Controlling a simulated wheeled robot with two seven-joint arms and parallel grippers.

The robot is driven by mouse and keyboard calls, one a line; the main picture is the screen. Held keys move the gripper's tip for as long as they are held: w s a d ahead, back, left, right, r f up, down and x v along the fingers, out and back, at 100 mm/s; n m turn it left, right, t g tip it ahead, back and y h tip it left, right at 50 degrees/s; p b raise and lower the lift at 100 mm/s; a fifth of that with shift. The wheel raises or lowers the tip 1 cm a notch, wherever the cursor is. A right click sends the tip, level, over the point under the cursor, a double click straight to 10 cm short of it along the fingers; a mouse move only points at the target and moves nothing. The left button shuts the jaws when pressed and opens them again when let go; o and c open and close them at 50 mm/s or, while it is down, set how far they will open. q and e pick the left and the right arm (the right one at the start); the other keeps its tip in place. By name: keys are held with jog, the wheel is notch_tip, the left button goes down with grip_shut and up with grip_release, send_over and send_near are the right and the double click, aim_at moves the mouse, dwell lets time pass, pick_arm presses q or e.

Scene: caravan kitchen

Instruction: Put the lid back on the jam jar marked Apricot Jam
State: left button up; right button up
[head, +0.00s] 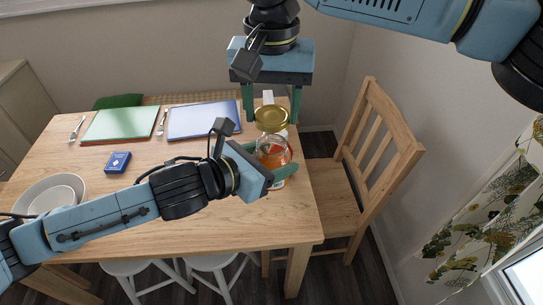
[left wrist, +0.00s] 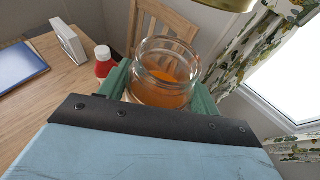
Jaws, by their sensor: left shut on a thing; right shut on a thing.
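The open glass jam jar (head: 273,155) holds orange jam and stands upright near the right end of the table. Its label cannot be read. My left gripper (head: 272,166) is shut around the jar's sides from the left. The jar also shows between the green fingers in the left wrist view (left wrist: 165,75), with its mouth uncovered. My right gripper (head: 271,112) points down above the jar and is shut on the gold lid (head: 271,117). The lid is above the jar's mouth, apart from it. Its edge also shows at the top of the left wrist view (left wrist: 222,4).
Two placemats (head: 122,124) (head: 203,120), a blue card box (head: 117,162) and white bowls (head: 52,196) are on the wooden table (head: 240,224). A wooden chair (head: 338,190) stands at right.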

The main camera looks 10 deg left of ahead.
aim_at(271, 135)
jog(key=shift+f, duration=1.35)
jog(key=shift+s, duration=0.1)
jog(key=shift+f, duration=0.85)
jog(key=shift+f, duration=0.55)
pick_arm(q)
grip_shut()
pick_arm(e)
jog(key=m, duration=1.9)
jog(key=shift+w+a+m, duration=0.15)
jog(key=shift+w+m, duration=0.05)
jog(key=shift+m, duration=0.1)
